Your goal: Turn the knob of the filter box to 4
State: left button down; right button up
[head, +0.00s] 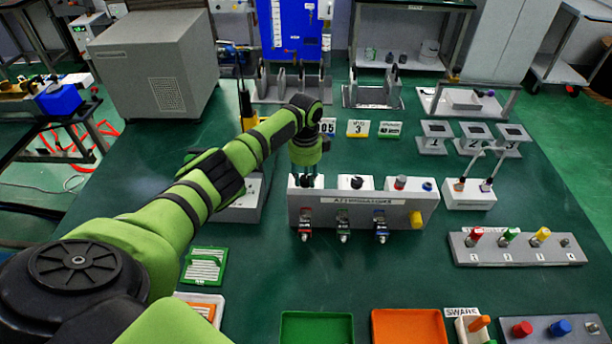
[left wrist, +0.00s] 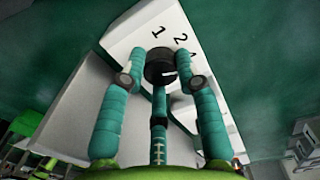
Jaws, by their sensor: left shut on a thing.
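The knob (left wrist: 160,66) is black and round with a white mark on its face, in the left wrist view. It sits on a white box face (left wrist: 133,38) printed with 1 and 2; part of another mark shows beside the knob, mostly hidden by a finger. My left gripper (left wrist: 162,76) has its fingers around the knob and is shut on it. In the head view my left gripper (head: 306,180) points down onto the leftmost white box (head: 293,184) behind the grey panel; its knob is hidden there. I cannot read which number the mark points to. My right gripper is not in view.
The grey panel (head: 328,217) with several connectors stands just in front. Green table (head: 400,265) is clear in front of the panel.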

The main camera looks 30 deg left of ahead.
aim_at(302, 178)
pick_arm(q)
jog(key=shift+s+a+f, duration=0.15)
jog(key=shift+s+a, duration=0.15)
jog(key=c, duration=0.9)
grip_release()
jog(key=shift+w, duration=0.1)
jog(key=shift+w+d+r, duration=0.1)
jog(key=shift+r, duration=0.2)
notch_tip(302, 178, up, 12)
jog(key=shift+f, duration=0.2)
